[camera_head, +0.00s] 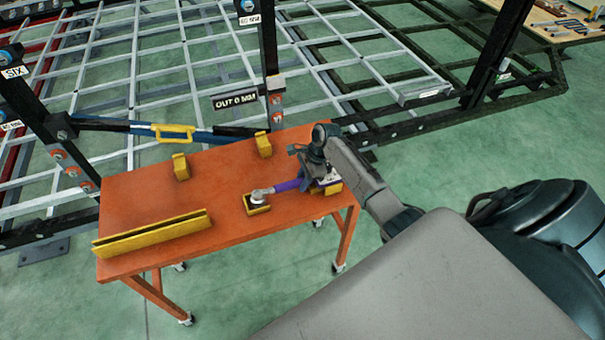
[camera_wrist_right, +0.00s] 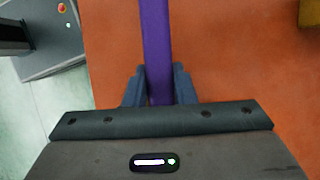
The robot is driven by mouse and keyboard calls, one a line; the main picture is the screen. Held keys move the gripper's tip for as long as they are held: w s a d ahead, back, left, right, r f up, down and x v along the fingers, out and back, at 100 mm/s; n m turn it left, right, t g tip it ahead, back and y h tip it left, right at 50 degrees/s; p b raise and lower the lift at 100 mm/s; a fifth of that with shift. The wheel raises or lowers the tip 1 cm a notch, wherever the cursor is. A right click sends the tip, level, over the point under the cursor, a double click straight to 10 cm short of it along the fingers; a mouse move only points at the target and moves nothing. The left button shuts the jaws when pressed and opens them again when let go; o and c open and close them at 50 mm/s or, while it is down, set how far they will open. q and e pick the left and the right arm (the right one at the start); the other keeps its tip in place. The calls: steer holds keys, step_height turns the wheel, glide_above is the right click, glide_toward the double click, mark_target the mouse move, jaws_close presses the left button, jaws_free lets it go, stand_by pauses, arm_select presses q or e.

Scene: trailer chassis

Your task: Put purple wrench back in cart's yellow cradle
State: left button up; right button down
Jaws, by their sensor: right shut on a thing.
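The purple wrench (camera_head: 288,186) is over the right part of the orange cart top (camera_head: 140,193). My right gripper (camera_head: 303,184) is shut on its handle, and the purple handle (camera_wrist_right: 156,35) runs between the two fingers (camera_wrist_right: 159,88) in the right wrist view. The wrench's grey left end is at one yellow cradle block (camera_head: 257,208); I cannot tell whether it rests in it or hovers just above. A second yellow block (camera_head: 334,189) is at the wrench's right end, partly hidden by my gripper. My left gripper is not in view.
A long yellow channel (camera_head: 150,236) lies at the cart's front left. Two small yellow blocks (camera_head: 181,167) (camera_head: 263,145) stand near its back edge. Behind is the trailer frame with a blue bar (camera_head: 215,137) with a yellow handle. The cart's middle is clear.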

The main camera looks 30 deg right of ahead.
stand_by(0.4)
steer(key=c, duration=0.6)
jaws_free()
steer(key=shift+c, duration=0.2)
step_height(320, 180, up, 3)
steer(key=p, duration=0.3)
steer(key=shift+r, duration=2.55)
